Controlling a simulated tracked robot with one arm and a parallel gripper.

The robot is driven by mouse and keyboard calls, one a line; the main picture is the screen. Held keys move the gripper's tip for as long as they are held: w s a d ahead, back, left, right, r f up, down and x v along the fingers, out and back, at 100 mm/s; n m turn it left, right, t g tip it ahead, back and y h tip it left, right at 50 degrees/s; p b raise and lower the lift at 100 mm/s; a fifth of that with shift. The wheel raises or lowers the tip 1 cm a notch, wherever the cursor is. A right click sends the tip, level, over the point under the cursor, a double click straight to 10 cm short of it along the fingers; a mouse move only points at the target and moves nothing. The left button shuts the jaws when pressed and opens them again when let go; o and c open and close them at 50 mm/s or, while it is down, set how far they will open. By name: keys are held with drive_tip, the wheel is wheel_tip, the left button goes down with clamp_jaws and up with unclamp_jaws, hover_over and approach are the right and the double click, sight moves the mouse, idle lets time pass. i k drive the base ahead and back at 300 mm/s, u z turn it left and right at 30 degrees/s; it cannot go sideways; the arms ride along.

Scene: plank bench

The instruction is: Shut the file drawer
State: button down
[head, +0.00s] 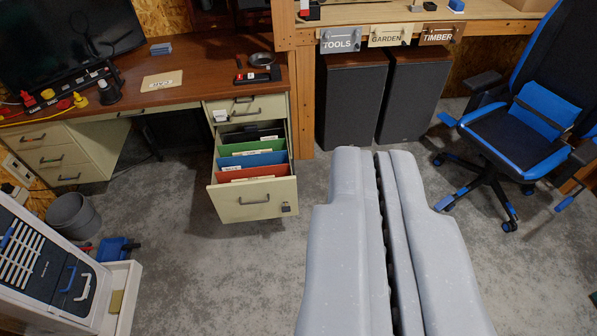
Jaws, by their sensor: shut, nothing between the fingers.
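The file drawer (228,201) is the low, cream drawer on the right side of the wooden-topped desk. It is pulled out toward me, and its front carries a dark bar handle and a small lock. Colored hanging folders (253,160) in green, blue and red-orange stand inside it. My gripper (372,152) is large in the foreground, right of the drawer. Its two grey fingers are together with nothing between them. It appears apart from the drawer, with floor showing between them.
A shallower drawer (247,108) sits above it. Two dark speakers (349,103) stand under the bench (480,13) at the back. A blue-black chair (525,125) stands right. A grey bin (73,216) and a white cabinet (50,270) are left. Concrete floor (200,285) before the drawer is clear.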

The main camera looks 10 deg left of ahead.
sight(261, 199)
drive_tip(key=z, duration=0.2)
drive_tip(key=i, duration=1.7)
drive_tip(key=u, duration=0.75)
